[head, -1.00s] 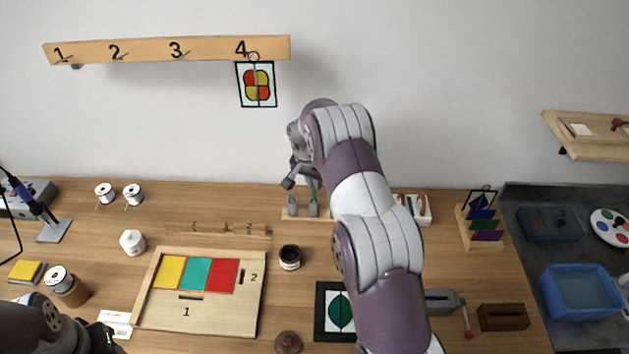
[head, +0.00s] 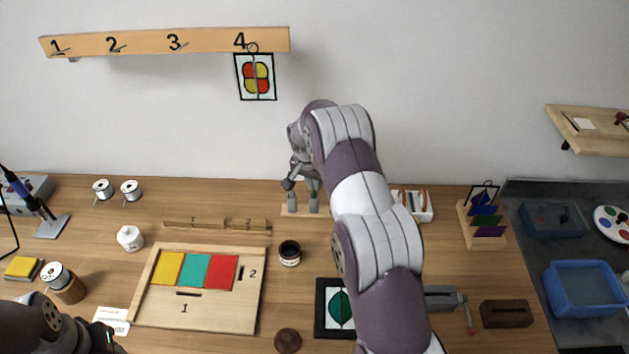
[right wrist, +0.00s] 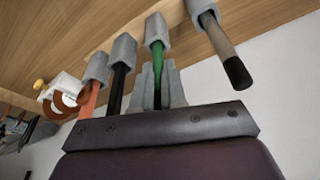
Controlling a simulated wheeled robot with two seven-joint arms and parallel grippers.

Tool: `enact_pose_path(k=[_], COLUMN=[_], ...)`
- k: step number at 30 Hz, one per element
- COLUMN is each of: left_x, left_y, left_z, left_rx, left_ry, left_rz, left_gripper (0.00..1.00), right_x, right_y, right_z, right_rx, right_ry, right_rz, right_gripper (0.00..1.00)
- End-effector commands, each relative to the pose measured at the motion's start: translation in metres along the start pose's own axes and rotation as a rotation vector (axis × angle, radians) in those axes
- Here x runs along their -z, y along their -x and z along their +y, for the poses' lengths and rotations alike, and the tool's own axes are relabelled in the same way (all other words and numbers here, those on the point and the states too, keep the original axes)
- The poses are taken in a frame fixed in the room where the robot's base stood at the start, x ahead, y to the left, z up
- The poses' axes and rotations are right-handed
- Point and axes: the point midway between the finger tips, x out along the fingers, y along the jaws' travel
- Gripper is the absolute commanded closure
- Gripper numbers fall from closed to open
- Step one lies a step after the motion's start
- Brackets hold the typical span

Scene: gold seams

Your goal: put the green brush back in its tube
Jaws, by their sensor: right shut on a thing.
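The green brush (right wrist: 163,72) shows in the right wrist view between the fingers of my right gripper (right wrist: 157,82), which is shut on it. Its far end runs into the mouth of a grey tube (right wrist: 156,27); how deep it sits I cannot tell. In the head view my right gripper (head: 303,184) is just above the tube rack (head: 291,212) at the back of the table, and my arm hides part of the rack. Of my left arm only a part shows at the bottom left, without its fingers.
Neighbouring tubes hold an orange brush (right wrist: 90,97), a black one (right wrist: 118,88) and a brown one with a dark end (right wrist: 224,45), close beside my gripper. A dark jar (head: 289,255) stands in front of the rack. A wooden board (head: 215,311) with coloured panes lies to the left.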

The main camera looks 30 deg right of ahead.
Motion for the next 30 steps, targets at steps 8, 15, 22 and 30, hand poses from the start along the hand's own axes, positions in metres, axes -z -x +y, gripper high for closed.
enact_pose_path(k=[8, 15, 22, 30], left_x=[-0.0002, -0.0002, -0.0002, -0.0001], left_y=[-0.0017, -0.0017, -0.0017, -0.0013], left_z=[0.0000, 0.0000, 0.0000, 0.0000], left_rx=[0.000, 0.000, 0.000, 0.000], left_ry=[0.000, 0.000, 0.000, 0.000], left_rz=[0.000, 0.000, 0.000, 0.000], left_gripper=[0.55, 0.55, 0.55, 0.55], right_x=[-0.0007, -0.0007, -0.0006, -0.0004], right_y=[-0.0023, -0.0023, -0.0022, -0.0016], right_z=[0.0000, 0.0001, 0.0000, 0.0000], right_rx=[0.000, 0.000, 0.000, 0.000], right_ry=[0.000, 0.000, 0.000, 0.000], right_rz=[0.000, 0.000, 0.000, 0.000], right_gripper=[1.00, 0.59, 0.34, 0.34])
